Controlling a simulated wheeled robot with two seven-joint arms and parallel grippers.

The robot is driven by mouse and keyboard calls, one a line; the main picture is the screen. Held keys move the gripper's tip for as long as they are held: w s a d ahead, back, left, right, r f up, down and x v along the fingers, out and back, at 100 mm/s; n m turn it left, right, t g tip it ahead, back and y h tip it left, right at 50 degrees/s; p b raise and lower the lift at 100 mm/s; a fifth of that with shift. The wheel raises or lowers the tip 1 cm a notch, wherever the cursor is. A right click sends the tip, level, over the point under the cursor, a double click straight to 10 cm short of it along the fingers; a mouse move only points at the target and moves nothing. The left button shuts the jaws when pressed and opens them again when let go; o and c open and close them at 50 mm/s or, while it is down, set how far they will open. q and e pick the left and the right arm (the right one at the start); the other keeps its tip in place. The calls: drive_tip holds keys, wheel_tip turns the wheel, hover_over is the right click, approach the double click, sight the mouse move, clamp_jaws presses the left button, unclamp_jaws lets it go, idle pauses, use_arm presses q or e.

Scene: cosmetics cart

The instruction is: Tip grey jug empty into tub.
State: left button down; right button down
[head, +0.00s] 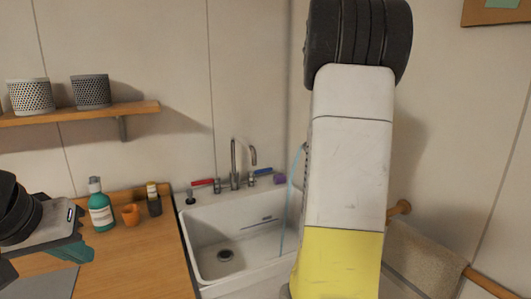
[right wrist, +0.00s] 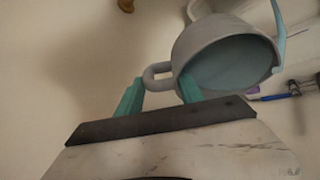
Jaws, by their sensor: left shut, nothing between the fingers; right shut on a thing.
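The grey jug (right wrist: 215,50) shows in the right wrist view, tipped well over with its mouth facing down to the right. Light blue liquid (right wrist: 279,40) runs off its rim. My right gripper (right wrist: 160,95) is shut on its loop handle with teal fingers. In the head view my raised right arm hides this gripper and most or all of the jug. A thin blue stream (head: 290,195) falls beside the arm into the white tub (head: 250,240), a sink with a dark drain. My left gripper (head: 78,254) is shut and empty above the counter at the left.
A faucet (head: 235,165) with red and blue levers stands behind the tub. A green bottle (head: 101,212), an orange cup (head: 131,215) and a dark bottle (head: 154,205) stand on the wooden counter (head: 150,265). A towel (head: 420,260) hangs on a rail at the right.

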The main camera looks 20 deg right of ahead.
drive_tip(key=shift+w+a+r+g+h+b, duration=0.3)
drive_tip(key=shift+w+a+r+h+b, duration=0.15)
drive_tip(key=shift+a+r+b, duration=0.35)
drive_tip(key=shift+w+h, duration=0.15)
drive_tip(key=shift+h, duration=0.1)
drive_tip(key=shift+a+r+b, duration=0.15)
drive_tip(key=shift+a+b, duration=0.05)
drive_tip(key=shift+b, duration=0.2)
drive_tip(key=shift+w+a+r, duration=0.2)
drive_tip(key=shift+a, duration=0.05)
drive_tip(key=shift+w+a+r+h+b, duration=0.1)
drive_tip(key=shift+a+r+h+b, duration=0.05)
drive_tip(key=shift+h+b, duration=0.15)
drive_tip(key=shift+w+a+r+n+g+h+b, duration=0.25)
drive_tip(key=shift+w+a+r+g+h+b, duration=0.25)
drive_tip(key=shift+b, duration=0.4)
drive_tip(key=shift+w+a+r+n+g+h+b, duration=0.3)
drive_tip(key=shift+a+r+h+b, duration=0.35)
drive_tip(key=shift+r+b, duration=0.2)
drive_tip(key=shift+w+a+r+n+g+h, duration=0.15)
drive_tip(key=shift+w+a+r+g+h, duration=0.15)
drive_tip(key=shift+a+r+h, duration=0.2)
drive_tip(key=shift+w+a+r+n+g+h, duration=0.1)
drive_tip(key=shift+w+a+r+g+h, duration=0.1)
drive_tip(key=shift+w+a+r+h, duration=0.25)
idle(0.7)
drive_tip(key=shift+w+a+r, duration=0.1)
drive_tip(key=shift+a+r, duration=0.05)
drive_tip(key=shift+a, duration=0.2)
